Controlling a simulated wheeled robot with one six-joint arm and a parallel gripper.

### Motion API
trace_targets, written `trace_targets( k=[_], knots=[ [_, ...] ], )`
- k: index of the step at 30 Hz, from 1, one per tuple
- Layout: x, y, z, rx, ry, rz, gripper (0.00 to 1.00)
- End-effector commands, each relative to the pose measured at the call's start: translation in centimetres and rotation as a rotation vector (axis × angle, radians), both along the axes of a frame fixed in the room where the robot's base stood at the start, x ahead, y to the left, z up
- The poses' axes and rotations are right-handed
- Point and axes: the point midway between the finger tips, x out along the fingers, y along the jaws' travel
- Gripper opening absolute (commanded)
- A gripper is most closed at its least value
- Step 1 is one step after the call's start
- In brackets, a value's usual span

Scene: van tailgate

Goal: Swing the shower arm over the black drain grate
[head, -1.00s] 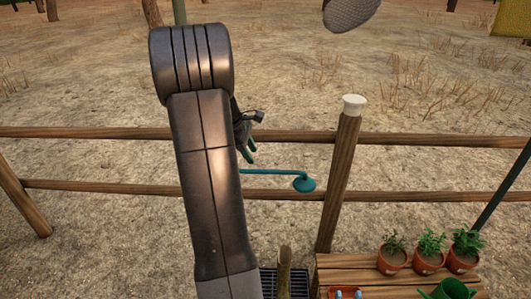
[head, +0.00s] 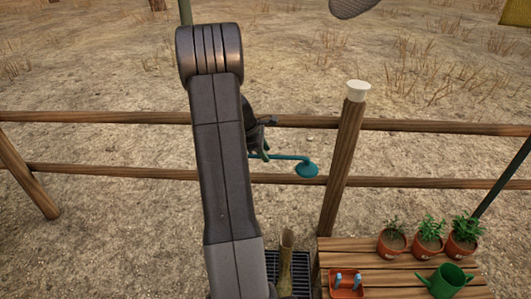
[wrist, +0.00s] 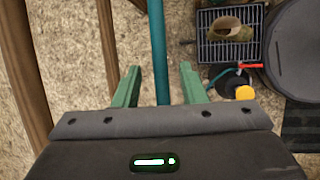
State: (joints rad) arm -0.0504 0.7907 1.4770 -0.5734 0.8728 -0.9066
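The teal shower arm (head: 285,157) ends in a round shower head (head: 307,170) near the fence in the head view. The black drain grate (head: 301,264) lies lower, left of the bench, with a brown-green boot (head: 286,260) on it. In the wrist view the grate (wrist: 205,48) is at upper right, away from the teal pipe (wrist: 158,50). My gripper (head: 264,153) is at the pipe, partly hidden by my arm. Its green fingers stand apart with the pipe between them in the wrist view (wrist: 160,75). Gaps show on both sides; I see no contact.
A wooden fence with a white-capped post (head: 344,160) stands beside the shower head. A slatted bench (head: 395,262) holds potted plants, a green watering can (head: 445,281) and an orange tray (head: 347,291). The wrist view shows a dark round tub (wrist: 295,50) right of the grate.

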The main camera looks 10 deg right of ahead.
Motion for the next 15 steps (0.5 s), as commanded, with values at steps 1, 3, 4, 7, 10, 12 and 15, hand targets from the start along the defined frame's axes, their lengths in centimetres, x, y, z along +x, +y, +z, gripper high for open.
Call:
trace_targets(
  k=[1, 3, 4, 7, 10, 12, 15],
  knots=[
    [0.01, -0.19, -0.41, 0.0, 0.001, 0.0, 0.38],
    [0.05, -0.34, -0.75, 0.0, 0.001, 0.0, 0.38],
    [0.06, -0.38, -0.84, 0.0, 0.001, 0.0, 0.38],
    [0.09, -0.44, -0.99, 0.0, 0.0, 0.0, 0.38],
    [0.09, -0.44, -0.99, 0.0, 0.0, 0.0, 0.38],
    [0.09, -0.44, -0.98, 0.0, 0.0, 0.0, 0.38],
    [0.09, -0.44, -0.97, 0.0, 0.0, 0.0, 0.22]
  ],
)
